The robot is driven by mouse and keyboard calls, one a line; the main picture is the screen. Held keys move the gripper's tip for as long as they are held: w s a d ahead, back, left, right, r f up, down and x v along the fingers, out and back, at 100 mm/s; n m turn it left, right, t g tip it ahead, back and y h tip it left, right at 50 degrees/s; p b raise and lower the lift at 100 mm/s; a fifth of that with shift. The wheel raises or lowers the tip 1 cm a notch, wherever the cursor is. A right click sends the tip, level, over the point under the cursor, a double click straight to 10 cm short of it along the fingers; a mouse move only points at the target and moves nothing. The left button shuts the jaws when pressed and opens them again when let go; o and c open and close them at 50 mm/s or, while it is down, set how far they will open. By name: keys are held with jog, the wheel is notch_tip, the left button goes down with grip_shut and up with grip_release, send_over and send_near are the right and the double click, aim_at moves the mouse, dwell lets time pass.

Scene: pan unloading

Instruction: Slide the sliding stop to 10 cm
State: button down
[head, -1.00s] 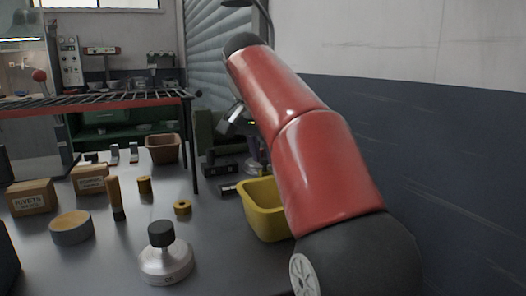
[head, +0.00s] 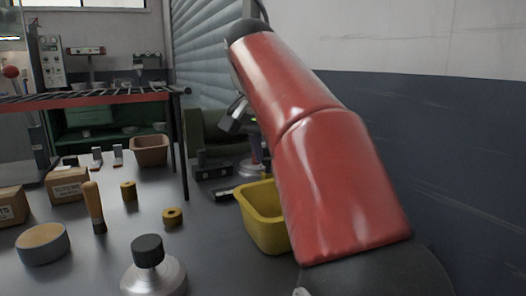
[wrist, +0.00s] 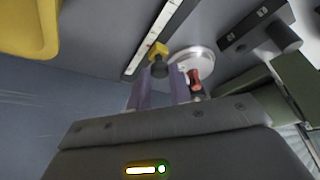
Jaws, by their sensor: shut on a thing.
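The sliding stop, a small yellow block (wrist: 158,49) with a dark knob, sits on a dark rail with a white ticked scale (wrist: 163,32) in the wrist view. My gripper (wrist: 160,80) has its two lilac fingers around the stop's dark knob and is shut on it. The scale's figures are too small to read. In the head view, my gripper (head: 252,148) shows only in part beside my red arm, over the far end of the bench. The rail's near end (head: 222,194) shows there; the stop is hidden.
A yellow bin (head: 264,215) stands just in front of the rail. A black block (head: 213,170) lies left of it. A silver round base (wrist: 195,62) and a red piece (wrist: 195,80) are close to my fingers. Bench goods and a rack stand left.

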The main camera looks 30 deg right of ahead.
jog(key=c, duration=1.3)
grip_release()
jog(key=shift+o, duration=0.2)
jog(key=p+v, duration=0.1)
jog(key=v, duration=0.6)
jog(key=shift+r+p, duration=0.35)
jog(key=shift+p, duration=0.05)
jog(key=shift+s+a, duration=0.1)
jog(key=shift+a, duration=0.05)
